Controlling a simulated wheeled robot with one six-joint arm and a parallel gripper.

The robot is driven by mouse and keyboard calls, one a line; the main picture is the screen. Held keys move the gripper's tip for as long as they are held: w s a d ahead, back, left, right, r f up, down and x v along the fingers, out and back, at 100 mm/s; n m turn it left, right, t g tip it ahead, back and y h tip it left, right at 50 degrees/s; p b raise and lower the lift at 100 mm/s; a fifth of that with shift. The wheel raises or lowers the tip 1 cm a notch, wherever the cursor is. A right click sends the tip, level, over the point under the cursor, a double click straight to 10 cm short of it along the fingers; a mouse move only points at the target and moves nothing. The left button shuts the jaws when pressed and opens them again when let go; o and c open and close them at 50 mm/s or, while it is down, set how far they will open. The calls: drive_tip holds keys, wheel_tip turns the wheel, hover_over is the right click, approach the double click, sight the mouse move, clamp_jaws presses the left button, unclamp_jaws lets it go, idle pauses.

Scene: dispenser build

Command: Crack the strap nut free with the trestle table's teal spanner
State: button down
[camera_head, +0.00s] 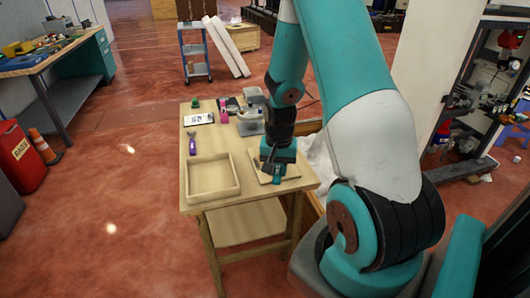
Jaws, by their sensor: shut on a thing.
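My gripper (273,166) is low over the right front of the wooden trestle table (212,206), above a flat pale board or shallow tray (290,180). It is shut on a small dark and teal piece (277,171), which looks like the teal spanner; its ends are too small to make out. I cannot tell whether it touches the board. My arm and gripper hide part of the table's right side. I cannot make out the strap nut.
An empty wooden tray (236,189) sits at the table's front left. Behind it lie a purple-handled tool (192,146), a white card (199,119), a pink item (222,112) and a grey device (250,124). The floor left of the table is clear.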

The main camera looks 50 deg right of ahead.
drive_tip(key=shift+d+f, duration=0.15)
drive_tip(key=shift+w+a+f+b, duration=0.1)
drive_tip(key=shift+a+f+b, duration=0.1)
drive_tip(key=shift+f+b, duration=0.9)
drive_tip(key=shift+f+b, duration=0.7)
drive_tip(key=shift+f, duration=0.55)
idle(0.5)
idle(0.3)
